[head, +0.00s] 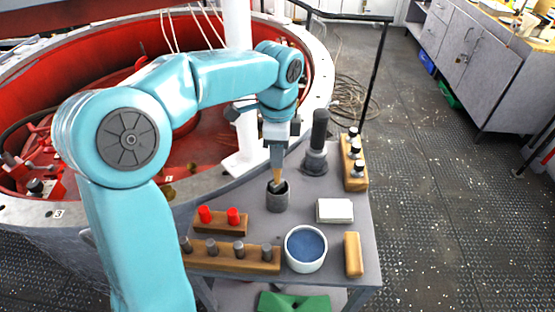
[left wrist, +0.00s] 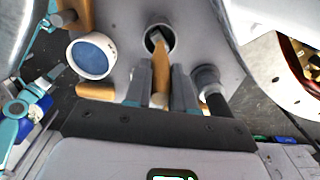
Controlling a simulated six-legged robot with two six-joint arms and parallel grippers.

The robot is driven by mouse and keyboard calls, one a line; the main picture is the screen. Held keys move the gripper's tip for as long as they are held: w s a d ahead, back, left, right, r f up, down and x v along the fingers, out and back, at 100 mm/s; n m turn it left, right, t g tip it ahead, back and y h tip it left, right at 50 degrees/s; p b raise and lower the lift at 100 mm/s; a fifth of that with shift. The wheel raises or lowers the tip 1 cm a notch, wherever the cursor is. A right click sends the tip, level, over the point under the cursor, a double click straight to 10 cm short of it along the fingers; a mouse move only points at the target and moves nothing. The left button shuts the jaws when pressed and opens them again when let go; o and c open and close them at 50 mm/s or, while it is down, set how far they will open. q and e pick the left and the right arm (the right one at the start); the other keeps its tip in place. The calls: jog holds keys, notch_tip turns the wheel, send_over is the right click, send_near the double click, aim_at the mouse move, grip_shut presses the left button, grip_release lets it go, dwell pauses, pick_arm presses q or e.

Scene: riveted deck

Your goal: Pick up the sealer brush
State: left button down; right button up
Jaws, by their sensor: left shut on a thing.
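The sealer brush (head: 277,163) has a tan wooden handle and stands nearly upright. Its lower end is at the mouth of a dark grey cup (head: 277,199) on the small grey table, and the cup rim hides its tip. My left gripper (head: 277,143) is above the cup, shut on the brush's handle. In the left wrist view the brush (left wrist: 164,86) lies between the two dark fingers of my left gripper (left wrist: 163,92) and points toward the cup (left wrist: 159,39). My right gripper is out of view.
Close by on the table (head: 350,285) are a dark upright cylinder (head: 317,140), a white block (head: 335,211), a white bowl with blue contents (head: 306,249), a small wooden block (head: 353,254), and wooden racks with red (head: 221,223), grey (head: 230,256) and dark-and-white pieces (head: 354,175).

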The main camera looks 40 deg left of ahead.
pick_arm(q)
notch_tip(320, 180, up, 17)
jog(key=p, duration=0.3)
jog(key=shift+r+p, duration=0.2)
jog(key=shift+p, duration=0.2)
dwell(1.2)
